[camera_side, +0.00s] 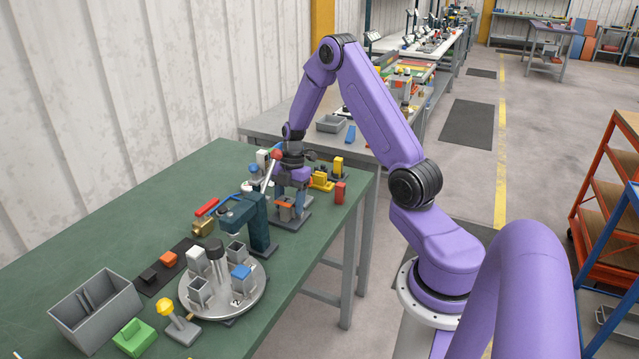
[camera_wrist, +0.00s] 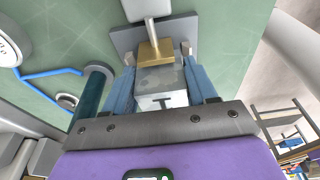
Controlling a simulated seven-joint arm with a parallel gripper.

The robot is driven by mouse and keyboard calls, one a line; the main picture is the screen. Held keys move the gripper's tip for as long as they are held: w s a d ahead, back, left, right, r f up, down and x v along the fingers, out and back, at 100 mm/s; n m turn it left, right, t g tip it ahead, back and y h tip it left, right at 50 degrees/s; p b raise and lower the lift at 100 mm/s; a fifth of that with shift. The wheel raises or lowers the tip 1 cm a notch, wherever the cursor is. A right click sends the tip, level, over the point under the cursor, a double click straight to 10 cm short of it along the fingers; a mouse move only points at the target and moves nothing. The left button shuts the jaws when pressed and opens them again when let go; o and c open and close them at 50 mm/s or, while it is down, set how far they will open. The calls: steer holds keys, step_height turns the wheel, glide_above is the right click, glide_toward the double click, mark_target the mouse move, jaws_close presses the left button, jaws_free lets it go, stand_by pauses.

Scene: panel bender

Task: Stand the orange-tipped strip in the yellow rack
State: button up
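My gripper (camera_side: 291,205) is low over a grey-based fixture (camera_side: 290,222) at the far right end of the green bench. In the wrist view my two blue fingers (camera_wrist: 158,50) are wide apart, with a brass-coloured block and a grey block (camera_wrist: 158,82) showing between them. I see no strip held in them. A small orange-brown part (camera_side: 285,212) shows beside the fingers in the side view. A yellow piece (camera_side: 322,180), perhaps the rack, stands just behind and right of my gripper. I cannot make out the orange-tipped strip; it may be hidden.
A lever with a red ball (camera_side: 277,155) rises close to my gripper's left. A dark teal post (camera_side: 259,225) stands nearby, beside a round plate (camera_side: 252,292) with several small cups. A red block (camera_side: 340,192) is near the bench's right edge. A grey bin (camera_side: 97,310) is front left.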

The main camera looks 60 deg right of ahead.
steer(key=shift+r, duration=1.1)
stand_by(0.6)
steer(key=shift+r, duration=2.65)
steer(key=d, duration=0.3)
steer(key=w+d, duration=0.1)
steer(key=d, duration=0.6)
steer(key=shift+w+r, duration=0.25)
glide_above(319, 176)
steer(key=shift+w+d+r, duration=0.25)
steer(key=shift+d, duration=0.1)
steer(key=shift+d+f, duration=0.15)
steer(key=shift+f, duration=2.6)
steer(key=shift+f, duration=1.5)
steer(key=o, duration=0.9)
